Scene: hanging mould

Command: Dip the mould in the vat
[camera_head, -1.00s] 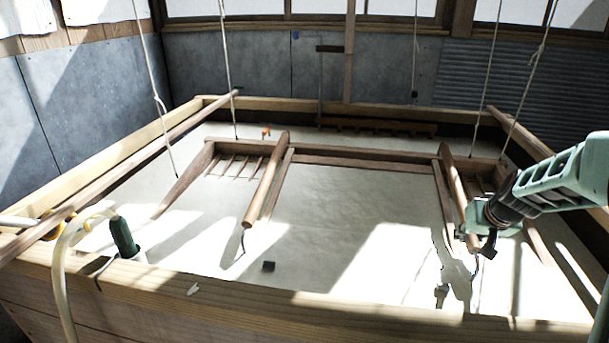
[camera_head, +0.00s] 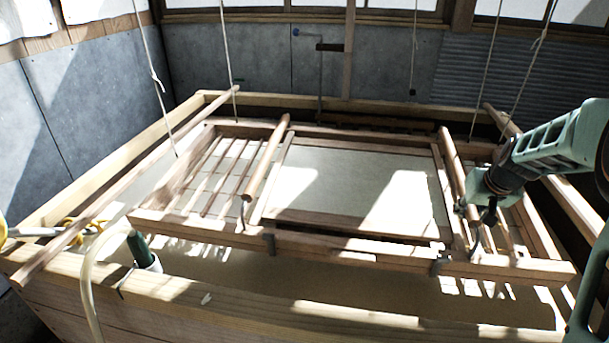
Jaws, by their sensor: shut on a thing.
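The mould (camera_head: 340,246) is a wide wooden frame hung on cords over the vat. Its whole frame shows, with slatted ends, two round handle bars and a pale sheet surface (camera_head: 350,182) in the middle. Its near edge is above the pale liquid, just behind the vat's front rim, and looks slightly tilted. The vat (camera_head: 250,300) is a large wooden box with pale liquid. My gripper (camera_head: 464,207) comes in from the right and is shut on the near end of the mould's right handle (camera_head: 452,165). The arm hides part of the mould's right slats.
A pale hose (camera_head: 90,280) and a dark green cylinder (camera_head: 139,249) are at the vat's front left. A long pole (camera_head: 110,195) crosses the left side, another the right. Cords (camera_head: 225,50) hang from above. Grey walls close the back and left.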

